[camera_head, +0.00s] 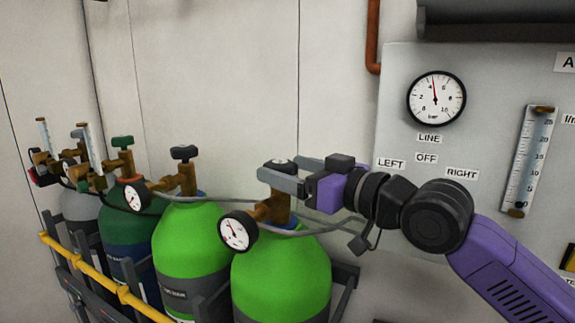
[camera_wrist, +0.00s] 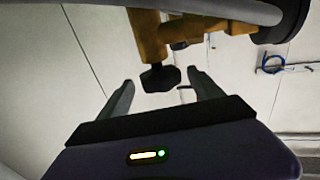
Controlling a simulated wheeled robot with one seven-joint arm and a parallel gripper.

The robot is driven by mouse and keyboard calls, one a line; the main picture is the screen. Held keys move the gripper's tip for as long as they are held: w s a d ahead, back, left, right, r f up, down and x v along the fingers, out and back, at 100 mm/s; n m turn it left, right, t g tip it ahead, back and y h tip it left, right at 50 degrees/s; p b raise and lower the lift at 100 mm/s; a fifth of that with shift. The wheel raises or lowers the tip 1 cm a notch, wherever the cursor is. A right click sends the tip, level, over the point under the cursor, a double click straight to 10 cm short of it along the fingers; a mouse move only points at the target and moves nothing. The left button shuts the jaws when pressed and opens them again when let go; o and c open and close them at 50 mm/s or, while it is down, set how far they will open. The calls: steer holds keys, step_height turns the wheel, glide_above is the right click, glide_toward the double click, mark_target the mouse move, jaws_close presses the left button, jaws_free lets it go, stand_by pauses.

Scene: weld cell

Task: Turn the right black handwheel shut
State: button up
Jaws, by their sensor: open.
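The right black handwheel (camera_head: 281,162) tops the brass valve (camera_head: 272,210) of the nearer bright green cylinder (camera_head: 282,270). My gripper (camera_head: 270,169) is at the height of this handwheel, reaching in from the right with its grey fingers open. The near finger hides part of the wheel and valve top. In the wrist view the black handwheel (camera_wrist: 160,79) lies between the two open fingertips (camera_wrist: 161,84), with a visible gap on each side. The brass valve body (camera_wrist: 150,38) shows beyond it. The left black handwheel (camera_head: 185,152) stands on the other bright green cylinder (camera_head: 190,240).
A pressure gauge (camera_head: 238,231) and grey hoses sit close below my gripper. A dark green cylinder (camera_head: 128,225) and a grey one stand farther left behind a yellow rail (camera_head: 122,293). A grey panel (camera_head: 395,110) with a line gauge (camera_head: 436,98) and flow tube (camera_head: 529,160) is at right.

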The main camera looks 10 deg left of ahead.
steer(key=shift+w+a, duration=0.2)
steer(key=shift+a, duration=0.1)
steer(key=c, duration=1.4)
steer(key=shift+o, duration=0.2)
